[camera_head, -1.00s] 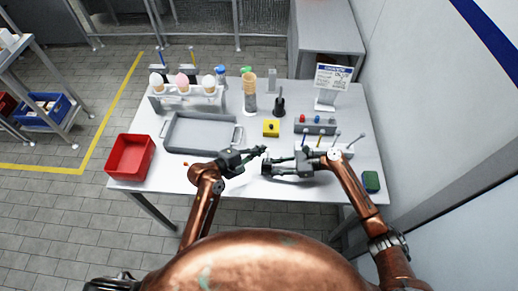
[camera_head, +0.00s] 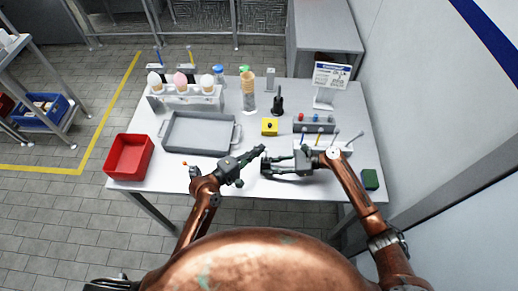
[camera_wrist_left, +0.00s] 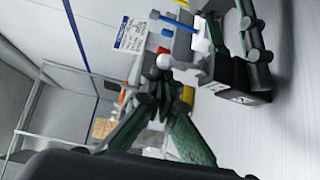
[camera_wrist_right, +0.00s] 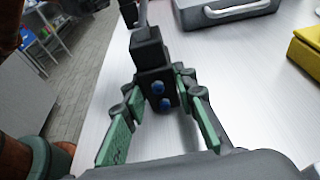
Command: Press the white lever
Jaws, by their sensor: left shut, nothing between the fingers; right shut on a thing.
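A lever box (camera_head: 322,147) with several upright levers stands at the table's right. In the left wrist view, the white lever's round knob (camera_wrist_left: 163,61) is just beyond my left fingertips, with blue, red and yellow parts around it. Whether the fingers touch the knob is unclear. My left gripper (camera_head: 262,149) is shut and empty, left of the lever box; its fingertips (camera_wrist_left: 163,92) also show close up. My right gripper (camera_head: 267,165) is beside it, its fingers pointing left. It is shut on a black block with blue dots (camera_wrist_right: 160,88), seen between its fingers.
A grey tray (camera_head: 200,151), a red bin (camera_head: 129,157), a yellow button box (camera_head: 269,127) and a cone holder (camera_head: 187,103) stand on the table. A box with red and blue knobs (camera_head: 314,124) and a sign (camera_head: 332,76) stand behind the levers. A green block (camera_head: 370,179) lies at right.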

